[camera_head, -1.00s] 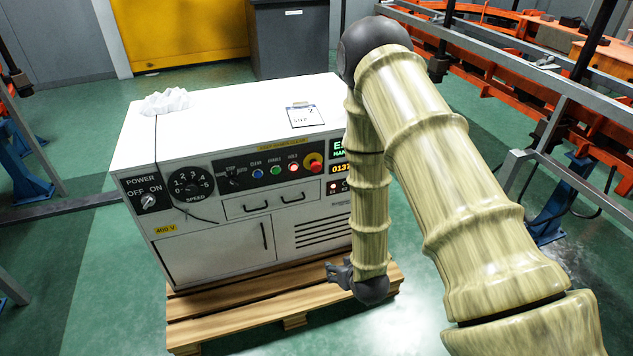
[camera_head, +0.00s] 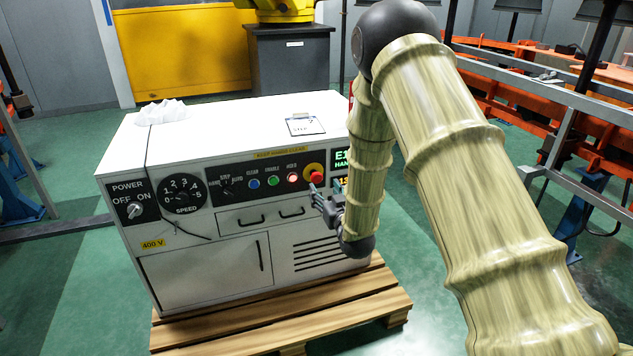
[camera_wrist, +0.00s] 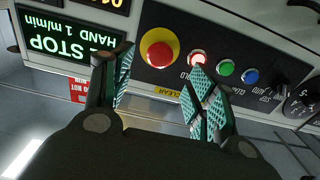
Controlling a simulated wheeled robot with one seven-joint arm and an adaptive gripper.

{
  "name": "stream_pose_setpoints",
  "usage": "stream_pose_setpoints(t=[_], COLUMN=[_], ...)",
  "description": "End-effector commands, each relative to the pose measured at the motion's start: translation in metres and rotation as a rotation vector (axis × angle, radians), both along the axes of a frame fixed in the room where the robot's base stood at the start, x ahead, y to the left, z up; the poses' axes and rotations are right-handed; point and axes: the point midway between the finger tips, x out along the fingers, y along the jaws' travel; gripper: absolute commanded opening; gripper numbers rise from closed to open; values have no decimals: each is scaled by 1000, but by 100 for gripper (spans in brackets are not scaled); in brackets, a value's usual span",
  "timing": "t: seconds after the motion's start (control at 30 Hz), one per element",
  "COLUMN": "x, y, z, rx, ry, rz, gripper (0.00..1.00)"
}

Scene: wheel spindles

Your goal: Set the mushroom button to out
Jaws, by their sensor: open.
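The mushroom button is a red round head on a yellow base (camera_head: 313,171), at the right end of the black button strip on the white cabinet's front. In the wrist view the red mushroom button (camera_wrist: 159,54) lies ahead of my fingertips, in the gap between them. My gripper (camera_head: 322,200) is just below the button in the head view, close to the cabinet front. In the wrist view my gripper (camera_wrist: 160,82) is open and empty, its two teal-padded fingers apart. I cannot tell exactly how far the fingertips are from the button.
A lit red button (camera_wrist: 197,57), a green button (camera_wrist: 226,67) and a blue button (camera_wrist: 250,76) sit beside the mushroom button. A green display (camera_wrist: 65,40) reads "E STOP". The white cabinet (camera_head: 210,120) stands on a wooden pallet (camera_head: 270,320). Drawer handles (camera_head: 292,212) project below.

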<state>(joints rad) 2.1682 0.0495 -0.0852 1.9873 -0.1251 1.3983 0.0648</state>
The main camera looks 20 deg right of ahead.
Motion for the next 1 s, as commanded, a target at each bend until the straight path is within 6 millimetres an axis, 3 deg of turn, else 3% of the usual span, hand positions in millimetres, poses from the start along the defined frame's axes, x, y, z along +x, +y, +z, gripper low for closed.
stream_pose_setpoints(t=[0.3,0.5,0.97,1.0], x=[52,75,86,86], y=[2,3,3,3], z=[-2,-1,-1,-1], rx=[-1,0,0,0], ry=[-1,0,2,2], rz=[0,-1,0,0], gripper=[58,58,58,54])
